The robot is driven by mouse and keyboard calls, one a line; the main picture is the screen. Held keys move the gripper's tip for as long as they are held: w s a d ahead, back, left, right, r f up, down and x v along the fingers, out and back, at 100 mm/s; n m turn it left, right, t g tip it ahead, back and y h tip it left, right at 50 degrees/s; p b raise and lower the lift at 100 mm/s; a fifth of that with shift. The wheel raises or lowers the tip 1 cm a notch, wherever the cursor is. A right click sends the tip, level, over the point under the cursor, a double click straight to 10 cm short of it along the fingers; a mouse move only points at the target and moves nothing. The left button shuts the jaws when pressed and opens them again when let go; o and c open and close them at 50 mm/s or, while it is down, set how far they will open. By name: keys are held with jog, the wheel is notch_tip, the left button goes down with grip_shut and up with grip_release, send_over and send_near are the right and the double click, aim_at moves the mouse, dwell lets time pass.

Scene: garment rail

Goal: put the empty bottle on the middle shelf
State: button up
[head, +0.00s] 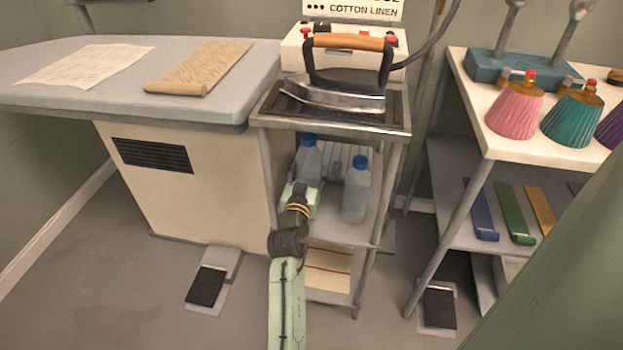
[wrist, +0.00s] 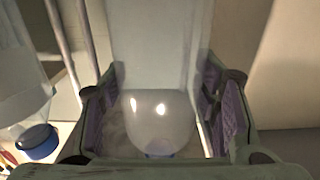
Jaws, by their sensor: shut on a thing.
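A clear bottle with a blue cap (head: 308,158) is at the middle shelf (head: 338,226) of the iron stand, on the left. My gripper (head: 302,190) reaches in from the front and hides its lower part. In the wrist view my gripper (wrist: 163,108) is shut on this bottle, whose clear rounded surface (wrist: 160,120) shows between the purple pads. I cannot tell whether its base touches the shelf. A second bottle with a blue cap (head: 355,190) stands upright to the right; a blue-capped bottle also shows at the left of the wrist view (wrist: 38,138).
An iron (head: 345,65) rests on the stand's top, above the shelf. The stand's posts (head: 384,195) flank the opening. An ironing table (head: 120,60) is at left. At right, a shelf unit (head: 465,95) carries coloured spools above and coloured strips below.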

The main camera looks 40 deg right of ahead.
aim_at(309, 182)
jog(key=shift+f, duration=1.9)
jog(key=shift+f+b, duration=0.2)
jog(key=shift+b, duration=0.25)
jog(key=o, duration=1.1)
jog(key=shift+o, duration=0.2)
jog(key=shift+r, duration=0.1)
